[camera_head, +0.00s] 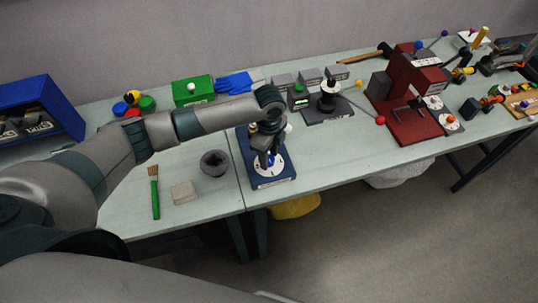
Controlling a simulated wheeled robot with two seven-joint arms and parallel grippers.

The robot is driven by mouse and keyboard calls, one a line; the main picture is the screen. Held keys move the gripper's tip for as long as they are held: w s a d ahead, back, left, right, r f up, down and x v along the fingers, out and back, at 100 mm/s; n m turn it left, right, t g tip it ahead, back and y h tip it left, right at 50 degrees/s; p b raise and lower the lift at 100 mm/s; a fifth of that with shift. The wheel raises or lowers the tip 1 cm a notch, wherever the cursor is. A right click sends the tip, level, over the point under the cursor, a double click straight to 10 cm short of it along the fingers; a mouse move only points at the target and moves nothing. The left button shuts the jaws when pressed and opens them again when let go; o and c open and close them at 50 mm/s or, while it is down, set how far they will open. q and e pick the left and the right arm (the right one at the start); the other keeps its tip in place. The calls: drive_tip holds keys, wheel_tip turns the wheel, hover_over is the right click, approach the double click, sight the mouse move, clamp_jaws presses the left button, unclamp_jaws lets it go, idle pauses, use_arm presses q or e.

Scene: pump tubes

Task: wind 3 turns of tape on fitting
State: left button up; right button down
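My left gripper (264,155) reaches down from the left over a blue stand (284,178) near the table's front edge. A white disc with dark marks (269,170) lies on the stand, and a small blue part shows just under the gripper. The gripper and wrist hide most of what stands on the disc. The fingers are too small and dark to tell whether they are open or shut. I cannot make out the fitting or the tape for certain. My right gripper is not in view.
Left of the stand are a dark round pot (214,163), a beige block (184,192) and a green-handled brush (155,197). Behind are a green box (194,91) and blue gloves (234,83). A red machine (408,122) stands right.

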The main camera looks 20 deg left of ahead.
use_arm(q)
drive_tip(key=shift+n, duration=1.3)
drive_tip(key=c, duration=0.9)
drive_tip(key=shift+m, duration=1.7)
